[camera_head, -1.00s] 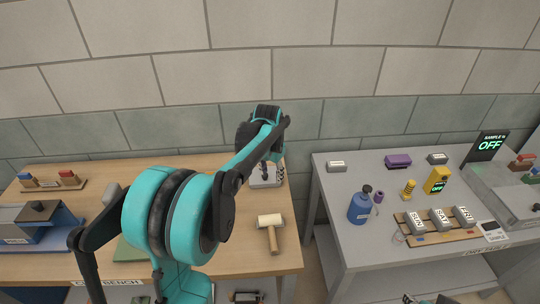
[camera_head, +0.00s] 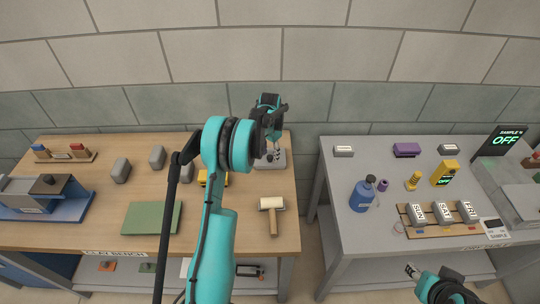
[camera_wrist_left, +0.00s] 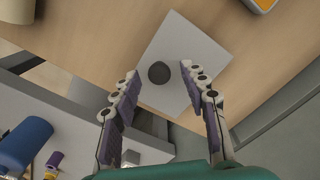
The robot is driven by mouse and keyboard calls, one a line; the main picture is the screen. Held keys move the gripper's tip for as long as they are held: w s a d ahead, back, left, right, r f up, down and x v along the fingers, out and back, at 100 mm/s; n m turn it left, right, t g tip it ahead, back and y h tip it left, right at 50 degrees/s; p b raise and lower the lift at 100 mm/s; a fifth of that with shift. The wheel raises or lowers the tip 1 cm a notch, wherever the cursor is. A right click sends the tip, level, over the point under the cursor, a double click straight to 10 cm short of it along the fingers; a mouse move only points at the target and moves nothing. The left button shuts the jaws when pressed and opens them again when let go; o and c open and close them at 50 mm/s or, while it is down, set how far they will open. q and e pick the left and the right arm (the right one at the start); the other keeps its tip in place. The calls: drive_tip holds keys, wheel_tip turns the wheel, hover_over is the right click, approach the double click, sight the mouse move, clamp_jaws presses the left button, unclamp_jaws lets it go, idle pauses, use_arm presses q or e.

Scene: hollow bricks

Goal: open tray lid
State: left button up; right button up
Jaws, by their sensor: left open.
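The pale grey tray lid (camera_wrist_left: 180,98) is a flat plate with a round dark knob (camera_wrist_left: 158,73). It lies on the wooden bench, at the back right corner in the head view (camera_head: 279,162), partly hidden by my gripper. My left gripper (camera_head: 272,148) is above the lid, pointing down. In the left wrist view the left gripper (camera_wrist_left: 161,75) is open, and the knob appears between its fingertips without clear contact. What is under the lid is hidden. My right gripper (camera_head: 412,270) shows small at the bottom right of the head view, low in front of the grey table.
A mallet (camera_head: 272,214) lies in front of the lid. A green mat (camera_head: 151,218), grey bricks (camera_head: 121,170) and a yellow object (camera_head: 221,179) are left of it. The grey table (camera_head: 338,190) stands right, across a gap. A wall is behind.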

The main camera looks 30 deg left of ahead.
use_arm(q)
drive_tip(key=shift+f, duration=0.3)
clamp_jaws()
